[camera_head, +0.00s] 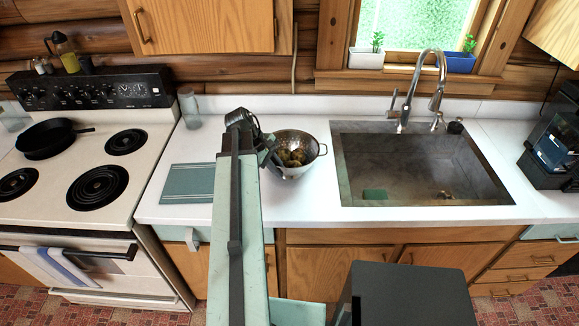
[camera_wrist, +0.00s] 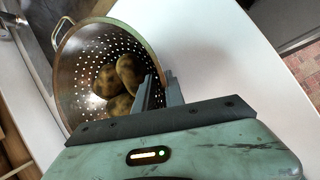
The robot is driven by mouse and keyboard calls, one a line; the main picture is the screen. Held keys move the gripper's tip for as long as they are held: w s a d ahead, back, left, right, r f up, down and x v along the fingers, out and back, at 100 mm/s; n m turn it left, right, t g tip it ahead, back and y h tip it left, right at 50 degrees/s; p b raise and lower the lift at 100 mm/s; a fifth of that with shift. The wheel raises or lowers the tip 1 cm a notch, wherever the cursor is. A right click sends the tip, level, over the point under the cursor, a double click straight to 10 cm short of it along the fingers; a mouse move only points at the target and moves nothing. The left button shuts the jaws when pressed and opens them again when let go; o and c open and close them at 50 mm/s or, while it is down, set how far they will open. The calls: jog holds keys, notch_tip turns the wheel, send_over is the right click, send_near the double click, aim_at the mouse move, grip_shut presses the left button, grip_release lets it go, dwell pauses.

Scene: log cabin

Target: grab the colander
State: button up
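The colander (camera_head: 291,170) is a round metal bowl with holes and side handles. It stands on the white counter left of the sink and holds several brown potatoes (camera_head: 293,157). My gripper (camera_head: 272,155) is at the colander's left rim in the head view, partly hidden by my arm. In the wrist view the colander (camera_wrist: 85,60) fills the upper left. There my gripper's two fingers (camera_wrist: 160,90) straddle the rim, one inside the bowl and one outside. The gap between them is narrow. Whether they press on the wall cannot be told.
The sink (camera_head: 420,170) with its faucet (camera_head: 420,90) is just right of the colander. A teal cloth or mat (camera_head: 187,183) lies to the left. A glass (camera_head: 189,108) stands behind it. A stove with a black pan (camera_head: 47,139) is farther left.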

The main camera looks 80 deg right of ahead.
grip_shut()
jog(key=shift+r, duration=0.1)
dwell(1.3)
